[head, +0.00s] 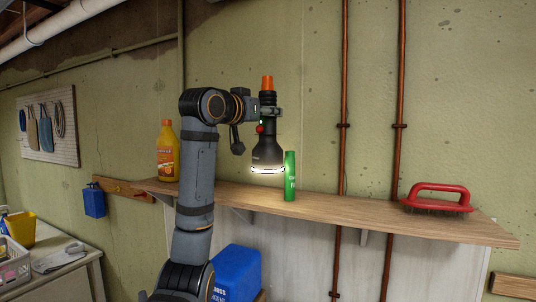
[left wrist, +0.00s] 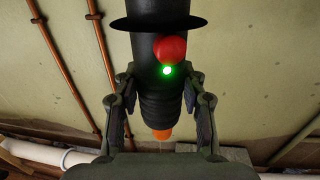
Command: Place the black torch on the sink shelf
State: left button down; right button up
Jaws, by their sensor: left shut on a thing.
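The black torch (head: 266,148) is upright with its wide lit head down and its orange tail cap up. My left gripper (head: 268,112) is shut on its barrel, coming from the left. The torch's lower end shows above the wooden sink shelf (head: 350,212), with a small gap, just left of a green tube. In the left wrist view the torch (left wrist: 160,70) stands between the two fingers of the gripper (left wrist: 160,112), with its red button and green light facing the camera. My right gripper is not in view.
On the shelf stand an orange-yellow bottle (head: 167,152) at the left, the green tube (head: 290,176) in the middle and a red-handled brush (head: 438,198) at the right. The shelf between tube and brush is clear. Copper pipes (head: 400,100) run up the wall behind.

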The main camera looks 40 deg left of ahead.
pick_arm(q)
jog(key=w+a+f, duration=0.2)
jog(key=w+f, duration=0.1)
jog(key=f, duration=0.2)
jog(key=w+a+f+p, duration=0.1)
jog(key=w+a+f, duration=0.2)
jog(key=f, duration=0.2)
jog(key=shift+w+f, duration=0.2)
jog(key=shift+w, duration=0.2)
jog(key=shift+d, duration=0.1)
jog(key=shift+d+f, duration=0.1)
jog(key=shift+f, duration=0.05)
jog(key=c, duration=0.8)
grip_release()
jog(key=shift+o, duration=0.2)
